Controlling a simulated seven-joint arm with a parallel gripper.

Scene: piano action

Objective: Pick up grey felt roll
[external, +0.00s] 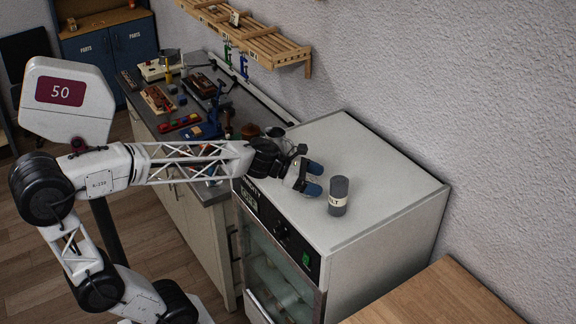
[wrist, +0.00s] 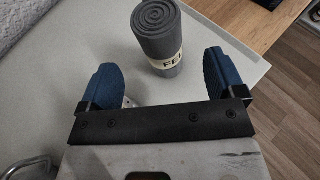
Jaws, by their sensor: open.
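The grey felt roll (external: 338,194) stands upright on the white top of the cabinet, with a pale label band around it. In the wrist view the felt roll (wrist: 156,30) shows its spiral top and part of its label, ahead of my gripper and between the lines of its two fingers. My gripper (external: 314,178) is open, with blue finger pads, just left of the roll. In the wrist view my gripper (wrist: 162,80) has its fingers spread wide and nothing between them. The roll appears a little beyond the fingertips; I cannot tell the exact gap.
The white cabinet top (external: 385,165) is otherwise bare, with a glass-fronted door below. A cluttered workbench (external: 215,190) with tools and small parts stands to its left. A wooden rack (external: 265,45) hangs on the wall behind. A wooden surface (external: 440,297) lies at front right.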

